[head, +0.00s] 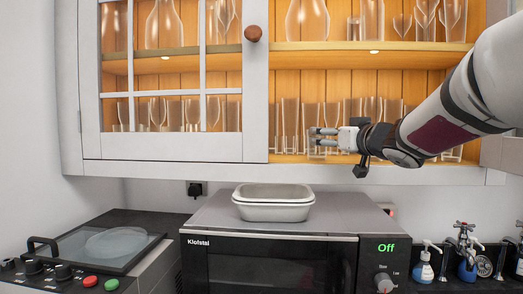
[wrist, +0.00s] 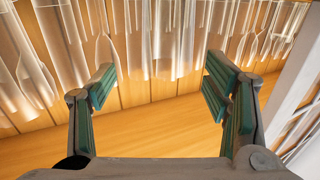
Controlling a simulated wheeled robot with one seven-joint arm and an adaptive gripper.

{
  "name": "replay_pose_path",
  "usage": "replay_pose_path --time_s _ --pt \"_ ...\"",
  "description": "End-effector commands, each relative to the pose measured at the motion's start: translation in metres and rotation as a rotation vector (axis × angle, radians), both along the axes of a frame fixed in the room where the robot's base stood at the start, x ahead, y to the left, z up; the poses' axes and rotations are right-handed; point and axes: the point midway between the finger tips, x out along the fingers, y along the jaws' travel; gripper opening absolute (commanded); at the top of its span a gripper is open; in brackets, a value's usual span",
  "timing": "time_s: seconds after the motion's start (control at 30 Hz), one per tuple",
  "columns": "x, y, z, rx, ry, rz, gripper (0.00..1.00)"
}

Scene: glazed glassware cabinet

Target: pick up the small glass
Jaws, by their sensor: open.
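Clear glasses of several shapes stand in a row on the lower shelf of the cabinet, including tall ones (head: 290,118) left of my gripper. I cannot tell for certain which one is the small glass; a short tumbler (head: 353,28) shows on the upper shelf. My gripper (head: 316,141) is at the lower shelf's open front, pointing left in the head view and overlapping some glasses there. In the wrist view my gripper (wrist: 162,88) is open, its green-padded fingers wide apart with no glass held between them. Glasses (wrist: 165,40) show beyond the fingertips, cut off by the top edge.
A glazed door (head: 171,85) with a round brown knob (head: 253,33) covers the cabinet's left part. The upper shelf edge (head: 370,46) lies above my gripper.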

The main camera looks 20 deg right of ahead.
Motion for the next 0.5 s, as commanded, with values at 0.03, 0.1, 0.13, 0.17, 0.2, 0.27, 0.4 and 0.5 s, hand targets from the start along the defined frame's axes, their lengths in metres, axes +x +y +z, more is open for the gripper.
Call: replay_pose_path --time_s 0.03,0.1,0.13,0.17,0.2,0.27,0.4,0.5 --pt "0.006 0.000 -0.001 0.000 0.001 0.000 0.70" --pt "0.010 0.000 0.000 0.000 0.000 0.000 0.70" --pt "0.011 0.000 0.000 0.000 0.000 0.000 0.70" --pt "0.012 0.001 0.000 0.000 0.000 0.000 0.70" --pt "0.015 0.001 0.000 0.000 0.000 0.001 0.70" --pt "0.021 0.003 0.000 0.000 0.000 0.002 0.70" --pt "0.041 0.008 0.003 -0.002 0.001 0.002 0.70" --pt "0.054 0.008 0.003 -0.001 0.001 0.000 0.70"
